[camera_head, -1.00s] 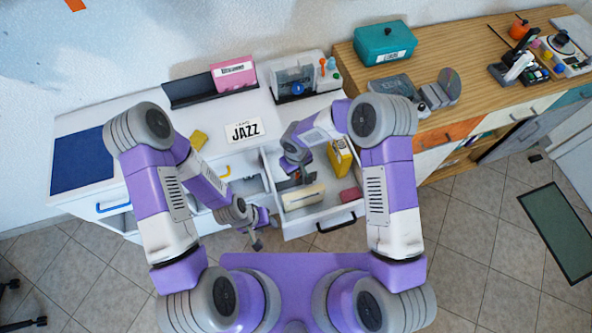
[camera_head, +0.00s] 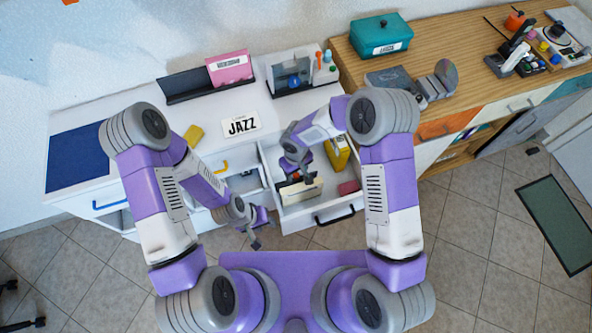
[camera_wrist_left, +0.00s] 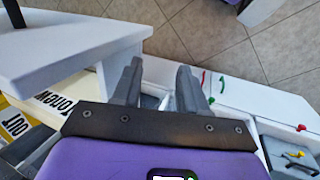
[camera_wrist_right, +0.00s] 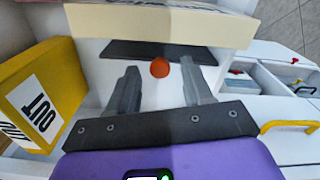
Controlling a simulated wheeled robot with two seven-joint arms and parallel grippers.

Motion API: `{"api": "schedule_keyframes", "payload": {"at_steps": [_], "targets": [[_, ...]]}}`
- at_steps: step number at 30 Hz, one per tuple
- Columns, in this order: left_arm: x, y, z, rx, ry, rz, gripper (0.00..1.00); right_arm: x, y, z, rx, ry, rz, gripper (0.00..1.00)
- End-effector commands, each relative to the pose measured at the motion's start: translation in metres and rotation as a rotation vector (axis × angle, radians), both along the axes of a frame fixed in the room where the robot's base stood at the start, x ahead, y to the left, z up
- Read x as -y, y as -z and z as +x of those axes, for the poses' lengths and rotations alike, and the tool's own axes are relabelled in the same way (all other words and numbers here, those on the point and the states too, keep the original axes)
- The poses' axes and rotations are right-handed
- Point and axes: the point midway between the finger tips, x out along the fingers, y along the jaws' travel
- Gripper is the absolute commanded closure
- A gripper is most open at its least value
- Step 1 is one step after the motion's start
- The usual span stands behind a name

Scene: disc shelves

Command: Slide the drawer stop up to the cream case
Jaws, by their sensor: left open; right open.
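The drawer stop is a dark plate (camera_wrist_right: 125,50) with an orange-red knob (camera_wrist_right: 160,67), standing in the open drawer (camera_head: 283,222). In the right wrist view the plate is right beside the cream case (camera_wrist_right: 160,24); I cannot tell if they touch. The cream case also shows in the head view (camera_head: 291,194), partly hidden by my right gripper (camera_head: 303,178). My right gripper is open inside the drawer, its fingertips (camera_wrist_right: 159,75) on either side of the knob. My left gripper (camera_head: 256,241) is open and empty outside the drawer, to its left.
The drawer has a black front handle (camera_head: 335,215). The JAZZ sign (camera_head: 241,125) and a pink case (camera_head: 229,68) are on the white top.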

Motion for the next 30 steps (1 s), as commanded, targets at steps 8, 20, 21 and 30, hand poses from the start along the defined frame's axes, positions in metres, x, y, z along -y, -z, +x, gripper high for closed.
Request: {"api": "schedule_keyframes", "payload": {"at_steps": [8, 20, 21, 30], "targets": [[0.000, -0.006, 0.000, 0.000, 0.000, 0.000, 0.57, 0.000, -0.036, 0.001, 0.005, 0.000, 0.001, 0.50], [0.000, -0.011, 0.000, 0.000, 0.000, 0.000, 0.57, 0.000, -0.076, 0.000, 0.000, -0.001, 0.000, 0.50], [0.000, -0.011, 0.000, 0.000, 0.000, 0.000, 0.57, 0.000, -0.076, 0.000, 0.000, -0.001, 0.000, 0.50], [0.000, -0.016, 0.000, 0.000, 0.000, 0.000, 0.57, 0.000, -0.080, 0.000, 0.000, 0.000, 0.000, 0.71]]}}
